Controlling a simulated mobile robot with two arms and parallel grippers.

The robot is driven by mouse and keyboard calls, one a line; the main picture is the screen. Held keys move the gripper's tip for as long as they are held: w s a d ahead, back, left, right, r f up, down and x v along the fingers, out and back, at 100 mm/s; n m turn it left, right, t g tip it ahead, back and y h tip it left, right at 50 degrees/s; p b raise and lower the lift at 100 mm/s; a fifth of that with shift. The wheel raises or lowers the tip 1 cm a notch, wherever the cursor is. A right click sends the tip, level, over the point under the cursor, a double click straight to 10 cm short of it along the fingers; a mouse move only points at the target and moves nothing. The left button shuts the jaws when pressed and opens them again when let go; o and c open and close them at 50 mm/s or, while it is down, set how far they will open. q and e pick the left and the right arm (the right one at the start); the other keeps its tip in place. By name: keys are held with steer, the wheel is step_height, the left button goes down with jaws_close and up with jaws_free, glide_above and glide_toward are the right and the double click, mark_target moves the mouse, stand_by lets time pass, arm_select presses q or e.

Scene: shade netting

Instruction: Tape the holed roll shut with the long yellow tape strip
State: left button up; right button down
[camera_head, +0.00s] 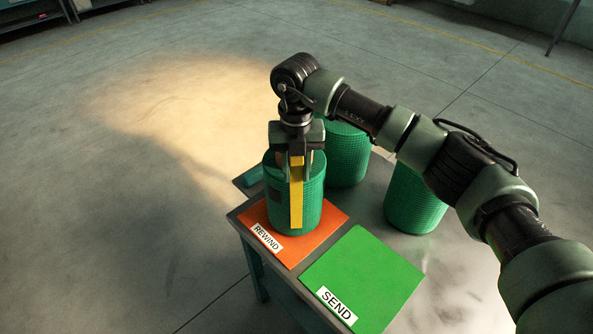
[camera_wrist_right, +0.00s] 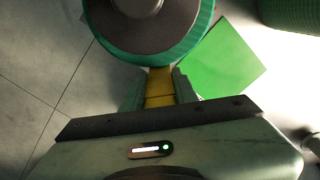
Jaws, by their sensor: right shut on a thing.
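A green netting roll (camera_head: 312,200) stands upright on the orange REWIND mat (camera_head: 333,216). A dark patch (camera_head: 275,188), which may be the hole, shows on its left side. My right gripper (camera_head: 297,160) is shut on the long yellow tape strip (camera_head: 296,200), which hangs vertically in front of the roll's side. I cannot tell whether the strip touches the roll. In the right wrist view, the strip (camera_wrist_right: 160,88) lies between the fingers (camera_wrist_right: 159,92), close to the roll's rim (camera_wrist_right: 197,48). My left gripper is not in view.
A green SEND mat (camera_head: 365,275) lies empty to the right of the orange mat. Two other green rolls, one behind (camera_head: 347,155) and one at the right (camera_head: 412,200), stand on the table (camera_head: 440,255). My right arm crosses above the table's right side.

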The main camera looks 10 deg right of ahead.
steer(key=c, duration=1)
jaws_free()
